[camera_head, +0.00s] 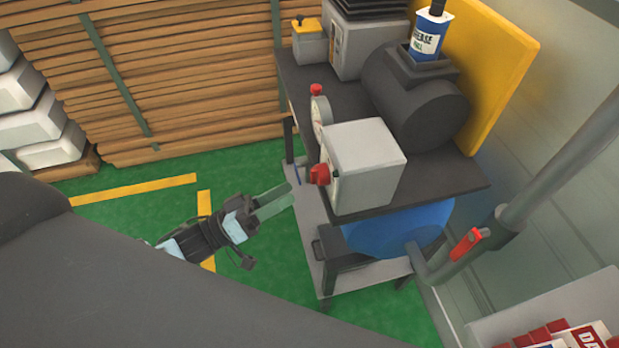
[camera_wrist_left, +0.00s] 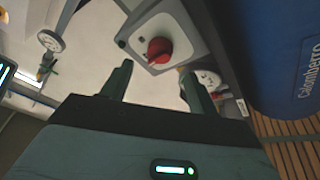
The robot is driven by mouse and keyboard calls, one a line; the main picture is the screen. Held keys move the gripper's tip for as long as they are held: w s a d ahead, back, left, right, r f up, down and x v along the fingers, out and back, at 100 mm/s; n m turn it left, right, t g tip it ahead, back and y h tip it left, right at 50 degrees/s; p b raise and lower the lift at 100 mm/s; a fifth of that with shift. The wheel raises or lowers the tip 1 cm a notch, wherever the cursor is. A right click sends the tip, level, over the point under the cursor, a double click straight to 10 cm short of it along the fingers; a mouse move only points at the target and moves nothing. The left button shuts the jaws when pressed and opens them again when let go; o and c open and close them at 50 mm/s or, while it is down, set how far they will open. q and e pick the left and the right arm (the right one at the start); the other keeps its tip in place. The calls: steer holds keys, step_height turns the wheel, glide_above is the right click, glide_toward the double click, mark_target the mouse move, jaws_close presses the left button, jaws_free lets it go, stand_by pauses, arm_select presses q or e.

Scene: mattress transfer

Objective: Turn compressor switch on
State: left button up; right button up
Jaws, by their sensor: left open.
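The compressor switch is a red knob (camera_head: 320,174) on the left face of a light grey control box (camera_head: 370,160) on the compressor stand. In the left wrist view the red knob (camera_wrist_left: 160,50) sits on the grey box face (camera_wrist_left: 180,30), ahead of the gap between my fingers. My left gripper (camera_head: 276,203) is open and empty. It is left of and slightly below the knob in the head view, apart from it. In the left wrist view its two green fingers (camera_wrist_left: 156,90) are spread. My right gripper is not in view.
A blue tank (camera_head: 400,228) hangs under the dark stand top (camera_head: 440,180). A gauge (camera_head: 320,112) and a smaller red knob (camera_head: 316,89) stand behind the box. A grey pipe with a red valve handle (camera_head: 466,243) is at right. Green floor (camera_head: 120,220) lies left.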

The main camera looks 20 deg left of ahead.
mark_target(311, 180)
arm_select(q)
steer(key=p+x, duration=0.1)
steer(key=x, duration=0.5)
steer(key=shift+w+d+r, duration=0.2)
steer(key=shift+d, duration=0.05)
steer(key=c, duration=1)
